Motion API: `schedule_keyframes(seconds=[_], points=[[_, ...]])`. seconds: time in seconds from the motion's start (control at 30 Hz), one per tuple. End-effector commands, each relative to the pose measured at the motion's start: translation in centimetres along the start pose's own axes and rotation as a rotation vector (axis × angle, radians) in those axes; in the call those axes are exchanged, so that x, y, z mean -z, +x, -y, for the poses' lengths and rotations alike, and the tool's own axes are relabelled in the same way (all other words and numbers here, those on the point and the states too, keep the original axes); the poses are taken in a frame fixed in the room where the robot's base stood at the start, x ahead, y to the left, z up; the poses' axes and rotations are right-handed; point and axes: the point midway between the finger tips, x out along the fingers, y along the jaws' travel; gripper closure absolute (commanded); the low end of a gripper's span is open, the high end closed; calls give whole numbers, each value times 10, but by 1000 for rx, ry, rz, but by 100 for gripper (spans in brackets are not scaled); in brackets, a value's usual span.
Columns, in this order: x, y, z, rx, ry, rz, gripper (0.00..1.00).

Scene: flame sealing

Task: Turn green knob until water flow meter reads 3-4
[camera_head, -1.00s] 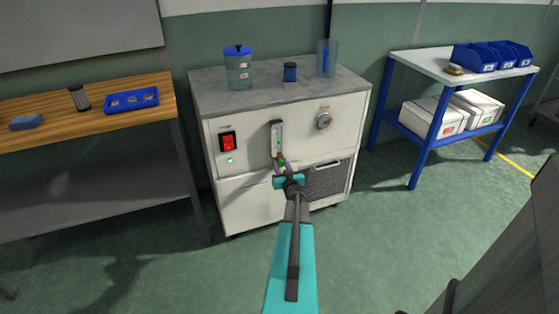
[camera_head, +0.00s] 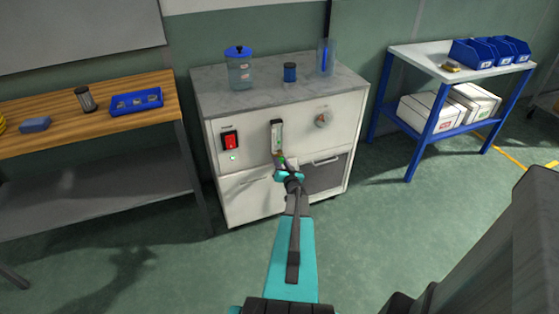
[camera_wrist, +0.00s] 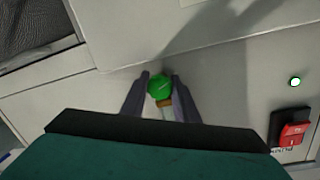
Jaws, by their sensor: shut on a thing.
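The green knob (camera_wrist: 159,87) sits between the two fingers of my gripper (camera_wrist: 160,88) in the wrist view, with a finger against each side. In the head view my gripper (camera_head: 281,166) reaches the front of the white cabinet (camera_head: 250,203), just below the flow meter. The flow meter (camera_head: 277,136) is a narrow upright gauge with a dark frame. Its reading is too small to make out. In the wrist view most of the meter is hidden behind my gripper's body.
A red switch (camera_head: 230,140) with a green light (camera_head: 233,157) is left of the meter. A round dial (camera_head: 323,120) is to its right. A blue-lidded jar (camera_head: 239,68) stands on the cabinet's grey top. A wooden bench (camera_head: 60,128) is at left, a blue-legged table (camera_head: 428,62) at right.

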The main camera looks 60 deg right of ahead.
Motion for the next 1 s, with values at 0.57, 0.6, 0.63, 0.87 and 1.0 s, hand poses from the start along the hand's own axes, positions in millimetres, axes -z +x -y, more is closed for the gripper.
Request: schedule_keyframes(seconds=[0.57,0.6,0.63,0.87,1.0], points=[[-2,1,3,6,3,3,65],[-2,1,2,5,4,2,65],[-2,1,2,5,4,2,65],[-1,0,1,3,4,1,65],[-1,-4,1,2,5,1,65]])
